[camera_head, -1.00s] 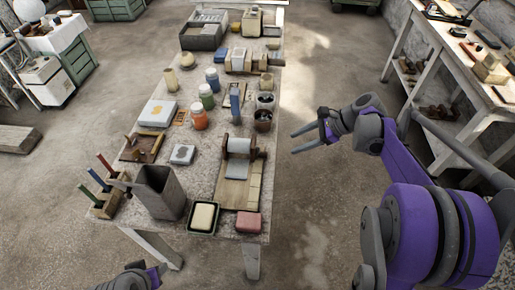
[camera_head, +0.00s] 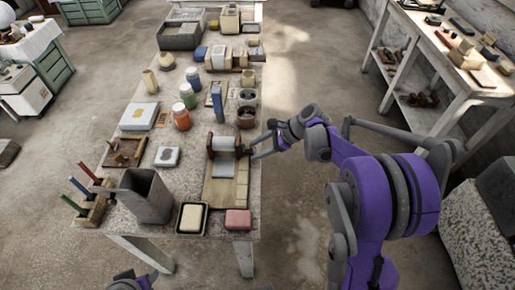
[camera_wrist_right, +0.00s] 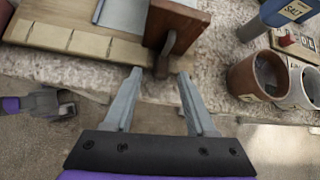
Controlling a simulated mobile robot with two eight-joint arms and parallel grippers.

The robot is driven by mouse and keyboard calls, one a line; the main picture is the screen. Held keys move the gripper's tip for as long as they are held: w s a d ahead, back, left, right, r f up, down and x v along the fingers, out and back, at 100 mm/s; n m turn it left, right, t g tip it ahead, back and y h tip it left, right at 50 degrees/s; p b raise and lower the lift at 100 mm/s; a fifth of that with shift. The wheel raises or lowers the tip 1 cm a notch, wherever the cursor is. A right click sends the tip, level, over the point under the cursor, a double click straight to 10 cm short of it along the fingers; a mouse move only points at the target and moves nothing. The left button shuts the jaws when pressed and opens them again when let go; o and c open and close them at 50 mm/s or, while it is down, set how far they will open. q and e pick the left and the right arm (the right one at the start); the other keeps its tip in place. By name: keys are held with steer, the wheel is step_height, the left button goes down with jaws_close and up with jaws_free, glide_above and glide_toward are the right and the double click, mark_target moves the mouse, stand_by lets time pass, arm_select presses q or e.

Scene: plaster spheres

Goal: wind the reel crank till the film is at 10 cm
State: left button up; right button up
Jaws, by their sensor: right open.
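The reel stand (camera_head: 209,146) sits near the right edge of the long table, with a pale roll between wooden uprights. A grey film strip (camera_head: 222,170) lies below the roll on a wooden board. A light strip with division lines (camera_head: 241,182) runs beside it; its numbers are unreadable. In the right wrist view, a wooden upright (camera_wrist_right: 177,27) has the crank's small knob (camera_wrist_right: 162,68) at its near side. My right gripper (camera_wrist_right: 159,76) is open, its fingertips either side of the knob; contact is unclear. My left gripper (camera_head: 133,281) is partly visible at the bottom edge, its fingers unclear.
A green-rimmed tray (camera_head: 192,218) and a pink block (camera_head: 238,219) lie in front. A grey bin (camera_head: 146,195) stands left.

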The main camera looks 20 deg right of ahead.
jaws_close()
stand_by(0.6)
steer(key=shift+w+d+n+t+h+b, duration=0.1)
steer(key=shift+w+n+t+h+b, duration=0.15)
steer(key=shift+n+t+h+b, duration=0.6)
steer(key=t, duration=0.1)
steer(key=n+t, duration=0.1)
steer(key=t, duration=0.1)
steer(key=shift+w+d, duration=0.1)
steer(key=shift+w, duration=0.15)
steer(key=t, duration=0.1)
steer(key=n+t+b, duration=0.2)
steer(key=shift+w+d+r+h, duration=0.15)
steer(key=shift+w+r+h, duration=0.1)
steer(key=shift+w, duration=0.05)
steer(key=shift+r+n+t, duration=0.2)
steer(key=shift+n+t, duration=0.25)
steer(key=shift+t, duration=0.2)
steer(key=shift+w, duration=0.1)
